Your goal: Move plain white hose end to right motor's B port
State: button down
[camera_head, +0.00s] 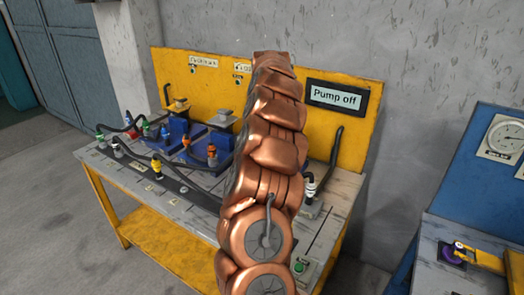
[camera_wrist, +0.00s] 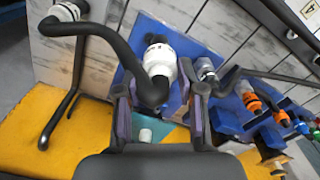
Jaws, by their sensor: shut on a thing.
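In the wrist view a white hose end (camera_wrist: 160,62) with a thick black hose lies between the two fingers of my gripper (camera_wrist: 160,100), which is shut on it. It is over the blue block of a motor (camera_wrist: 145,35); I cannot tell whether it is seated in a port. A grey fitting (camera_wrist: 205,68) is beside it on the blue block.
Another white hose end (camera_wrist: 65,12) stands apart on the bench; it also shows in the head view (camera_head: 309,185). Orange fittings (camera_wrist: 248,95) and black hoses crowd the other side. A yellow back panel carries a "Pump off" display (camera_head: 335,97). A green button (camera_head: 299,267) is at the front.

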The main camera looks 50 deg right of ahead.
jog(key=d+p, duration=0.1)
jog(key=d, duration=0.1)
jog(key=d+p, duration=0.2)
jog(key=shift+w+d, duration=0.2)
jog(key=shift+d, duration=0.1)
notch_tip(320, 180, down, 8)
jog(key=b, duration=0.4)
dwell(0.7)
jog(key=shift+f+b, duration=0.1)
jog(key=shift+b, duration=0.5)
dwell(0.6)
jog(key=shift+f, duration=0.15)
jog(key=shift+f+b, duration=0.45)
jog(key=shift+f, duration=0.3)
jog(key=c, duration=0.6)
grip_release()
